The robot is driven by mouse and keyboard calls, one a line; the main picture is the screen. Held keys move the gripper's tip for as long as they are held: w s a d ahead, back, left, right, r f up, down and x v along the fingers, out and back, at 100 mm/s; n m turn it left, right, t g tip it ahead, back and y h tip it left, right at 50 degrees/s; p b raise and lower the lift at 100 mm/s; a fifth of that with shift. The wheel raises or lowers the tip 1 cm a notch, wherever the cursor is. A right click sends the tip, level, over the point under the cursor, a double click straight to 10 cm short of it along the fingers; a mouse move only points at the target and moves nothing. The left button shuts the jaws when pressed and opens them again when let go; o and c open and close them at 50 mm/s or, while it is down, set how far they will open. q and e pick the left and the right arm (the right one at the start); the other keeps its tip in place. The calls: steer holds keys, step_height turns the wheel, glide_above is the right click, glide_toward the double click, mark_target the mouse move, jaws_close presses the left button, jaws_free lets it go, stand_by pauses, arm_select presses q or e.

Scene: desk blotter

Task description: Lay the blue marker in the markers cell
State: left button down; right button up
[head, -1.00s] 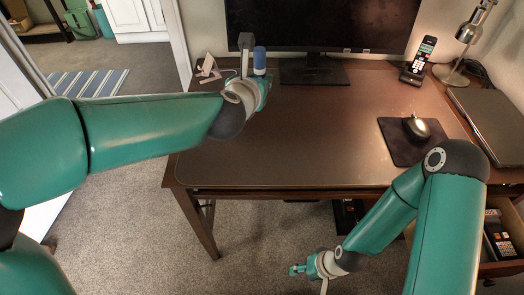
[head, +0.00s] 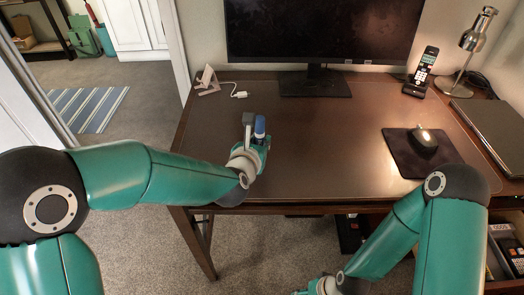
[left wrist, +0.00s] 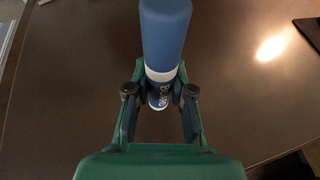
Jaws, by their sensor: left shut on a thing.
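My left gripper (head: 256,141) is shut on the blue marker (head: 260,127) and holds it roughly upright over the left part of the desk. In the left wrist view the blue marker (left wrist: 165,30) has a blue cap, a white band and lettering, and stands between the two fingers (left wrist: 160,98). My right gripper (head: 312,290) is low at the bottom edge of the head view, mostly cut off, in front of the desk; its jaws do not show. No cell labelled for markers can be made out.
An open drawer (head: 496,238) at the right holds a calculator (head: 513,254). On the desk (head: 310,150) are a monitor (head: 320,30), phone (head: 421,72), lamp (head: 470,40), laptop (head: 492,122) and mouse (head: 423,139) on a mat (head: 408,158). The desk's middle is clear.

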arm_select(q)
steer(key=shift+f+b, duration=0.55)
steer(key=shift+f, duration=1.05)
steer(key=shift+f+b, duration=0.15)
steer(key=shift+b, duration=0.2)
steer(key=c, duration=1)
jaws_free()
